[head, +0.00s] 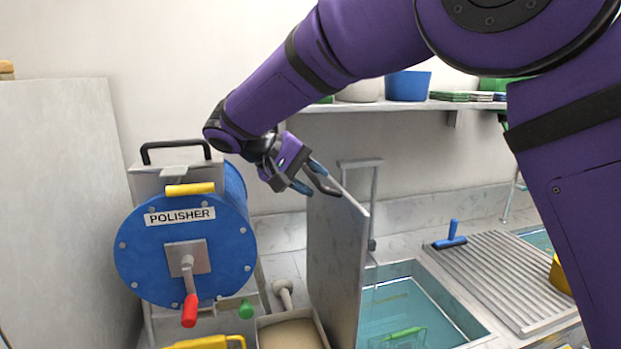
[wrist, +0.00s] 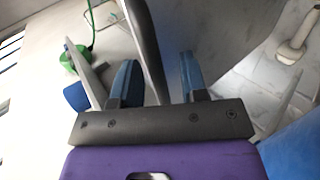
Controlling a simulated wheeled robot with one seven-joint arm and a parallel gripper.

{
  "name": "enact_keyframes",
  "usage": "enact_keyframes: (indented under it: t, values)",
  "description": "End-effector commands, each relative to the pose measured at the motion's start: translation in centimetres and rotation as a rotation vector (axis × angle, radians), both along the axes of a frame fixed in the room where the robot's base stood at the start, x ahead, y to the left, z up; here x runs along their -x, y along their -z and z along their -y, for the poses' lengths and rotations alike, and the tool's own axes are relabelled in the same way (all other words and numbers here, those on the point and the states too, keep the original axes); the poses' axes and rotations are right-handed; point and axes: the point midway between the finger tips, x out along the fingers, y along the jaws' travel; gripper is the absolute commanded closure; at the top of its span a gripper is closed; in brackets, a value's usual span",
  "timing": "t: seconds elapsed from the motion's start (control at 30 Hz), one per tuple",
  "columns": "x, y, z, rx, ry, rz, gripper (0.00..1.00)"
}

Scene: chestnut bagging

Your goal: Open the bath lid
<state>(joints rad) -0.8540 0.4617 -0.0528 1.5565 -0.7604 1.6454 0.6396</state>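The bath lid (head: 337,265) is a grey panel standing nearly upright along the left edge of the bath (head: 470,326), which holds blue-green water and is uncovered. My gripper (head: 313,180) is at the lid's upper left edge. In the wrist view, my gripper (wrist: 157,78) has its two blue-padded fingers apart. The lid's edge (wrist: 150,45) passes between them, with a visible gap to each pad. Whether any part of a finger touches the lid cannot be told. The lid's lower part is partly hidden behind a bin.
A blue polisher drum (head: 140,262) stands left of the lid, close to my gripper. A ridged board (head: 500,275) and a blue-handled tool (head: 450,237) lie right of the bath. A shelf (head: 390,105) holding containers runs along the back wall. A bin of tan material (head: 262,325) stands in front.

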Motion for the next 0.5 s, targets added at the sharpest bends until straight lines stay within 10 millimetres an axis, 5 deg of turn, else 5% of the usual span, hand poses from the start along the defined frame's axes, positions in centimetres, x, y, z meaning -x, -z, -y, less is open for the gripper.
enact_keyframes:
  t: [0.27,0.5]
  values:
    - [0.2,-0.8,-1.0,-0.001,-0.002,0.004,0.60]
    - [1.3,-3.4,-4.3,-0.003,-0.004,0.002,0.60]
